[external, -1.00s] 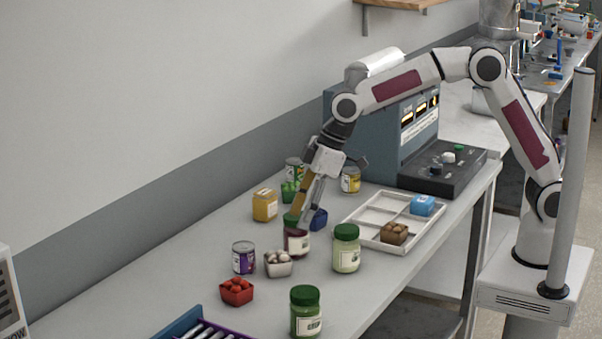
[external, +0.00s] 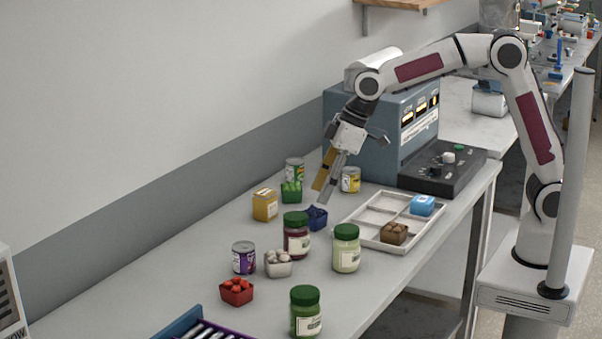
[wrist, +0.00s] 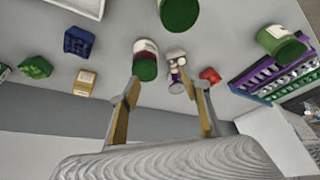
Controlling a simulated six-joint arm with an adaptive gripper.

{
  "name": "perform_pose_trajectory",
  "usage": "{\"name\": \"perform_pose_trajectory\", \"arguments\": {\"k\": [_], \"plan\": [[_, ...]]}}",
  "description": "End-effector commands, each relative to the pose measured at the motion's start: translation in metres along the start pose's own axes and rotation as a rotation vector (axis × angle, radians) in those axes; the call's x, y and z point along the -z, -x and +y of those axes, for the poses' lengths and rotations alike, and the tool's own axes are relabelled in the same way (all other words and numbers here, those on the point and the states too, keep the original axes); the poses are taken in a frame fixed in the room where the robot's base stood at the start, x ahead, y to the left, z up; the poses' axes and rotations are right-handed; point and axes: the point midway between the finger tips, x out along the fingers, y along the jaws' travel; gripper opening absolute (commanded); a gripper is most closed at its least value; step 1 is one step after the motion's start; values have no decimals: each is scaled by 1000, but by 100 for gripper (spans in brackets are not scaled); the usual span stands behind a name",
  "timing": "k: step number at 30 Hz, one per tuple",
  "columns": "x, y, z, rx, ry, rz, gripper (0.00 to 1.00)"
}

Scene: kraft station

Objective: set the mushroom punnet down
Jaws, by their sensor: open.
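The mushroom punnet (external: 278,268) is a small pale grey tub of whitish mushrooms, standing upright on the bench between a purple-labelled can and a dark red jar. In the wrist view the mushrooms (wrist: 177,55) show beyond the fingertips, partly overlapping the can. My gripper (external: 321,194) is open and empty, above the bench behind the dark red jar, up and to the right of the punnet. Its two fingers (wrist: 167,90) are spread apart in the wrist view, with nothing held between them.
The dark red jar (external: 297,244), pale green jar (external: 346,255) and purple-labelled can (external: 243,266) stand near the punnet. A red punnet (external: 236,296) is in front, a blue punnet (external: 316,224) behind. A white divided tray (external: 366,242) at right holds a brown punnet and a blue item.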

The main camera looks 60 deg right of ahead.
Motion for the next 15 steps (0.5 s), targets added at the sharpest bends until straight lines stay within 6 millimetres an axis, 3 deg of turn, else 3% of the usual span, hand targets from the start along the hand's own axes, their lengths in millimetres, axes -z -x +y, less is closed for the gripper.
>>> {"name": "perform_pose_trajectory", "arguments": {"k": [3,15], "plan": [[-19,28,15,-20,-43,8,46],[-93,100,49,-85,-183,25,46]]}}
